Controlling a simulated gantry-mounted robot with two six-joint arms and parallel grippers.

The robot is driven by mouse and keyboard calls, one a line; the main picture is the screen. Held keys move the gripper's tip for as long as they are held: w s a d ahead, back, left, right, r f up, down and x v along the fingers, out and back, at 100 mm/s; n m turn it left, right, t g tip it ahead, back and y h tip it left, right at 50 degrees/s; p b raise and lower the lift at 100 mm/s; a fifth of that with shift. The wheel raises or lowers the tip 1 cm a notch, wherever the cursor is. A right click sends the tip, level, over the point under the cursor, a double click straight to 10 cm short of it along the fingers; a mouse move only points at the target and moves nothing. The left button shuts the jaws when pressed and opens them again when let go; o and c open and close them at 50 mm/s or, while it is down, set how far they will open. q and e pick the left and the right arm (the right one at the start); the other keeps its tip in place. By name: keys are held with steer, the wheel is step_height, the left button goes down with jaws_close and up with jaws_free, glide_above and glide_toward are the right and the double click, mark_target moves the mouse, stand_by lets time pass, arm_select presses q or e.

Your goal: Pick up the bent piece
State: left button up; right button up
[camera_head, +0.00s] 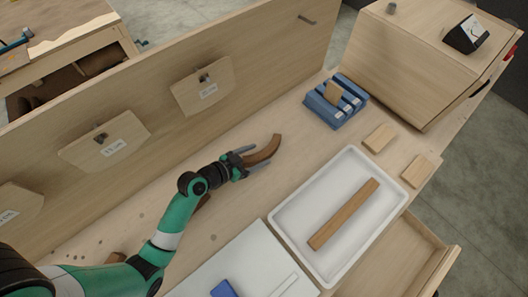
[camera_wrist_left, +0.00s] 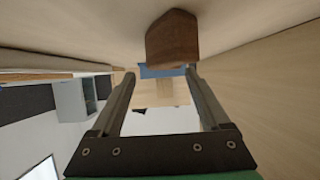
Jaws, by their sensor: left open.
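The bent piece (camera_head: 265,150) is a curved brown wooden part on the workbench in the head view. My left gripper (camera_head: 257,160) is open at its near end, with the fingers around or just above that end; I cannot tell which. In the left wrist view, the blunt end of a brown wooden piece (camera_wrist_left: 172,38) shows above and beyond the two spread fingertips (camera_wrist_left: 160,73), and nothing is clamped between them. My left arm partly hides another brown piece (camera_head: 203,203) on the bench. My right gripper is not in view.
A white tray (camera_head: 283,214) holding a straight wooden bar (camera_head: 343,214) lies to the right. A blue slotted holder (camera_head: 326,112) stands behind it, near small wooden blocks (camera_head: 380,138). An upright board (camera_head: 150,88) with hanging templates borders the back. An open drawer (camera_head: 400,262) is front right.

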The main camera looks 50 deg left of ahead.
mark_target(264, 153)
arm_select(q)
steer(key=b+x, duration=0.1)
steer(key=x, duration=0.4)
steer(key=shift+s+f, duration=0.15)
jaws_close()
